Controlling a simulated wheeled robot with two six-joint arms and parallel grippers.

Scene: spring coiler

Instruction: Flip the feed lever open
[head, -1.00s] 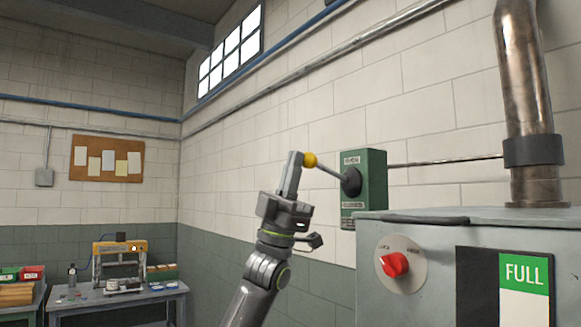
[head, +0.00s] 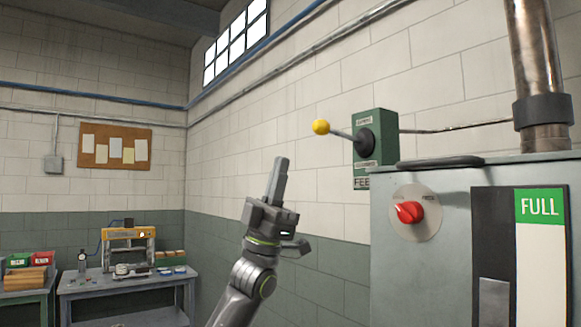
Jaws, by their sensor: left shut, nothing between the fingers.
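The feed lever is a grey rod with a yellow ball knob (head: 321,127), on a green wall box (head: 388,140). The rod runs from a black round hub on the box to the left and slightly up. A label plate below the box begins with "FEE"; the rest is hidden behind the grey cabinet. My left gripper (head: 281,162) is shut and empty. It points up, below and to the left of the yellow knob, with a clear gap between them in the picture. My right gripper is not in view.
A grey cabinet (head: 428,262) with a red knob (head: 409,212), a "FULL" gauge (head: 540,207) and a metal pipe (head: 535,60) stands at right. A workbench (head: 128,282) with a yellow machine (head: 130,247) is at far left. The space around my left gripper looks free.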

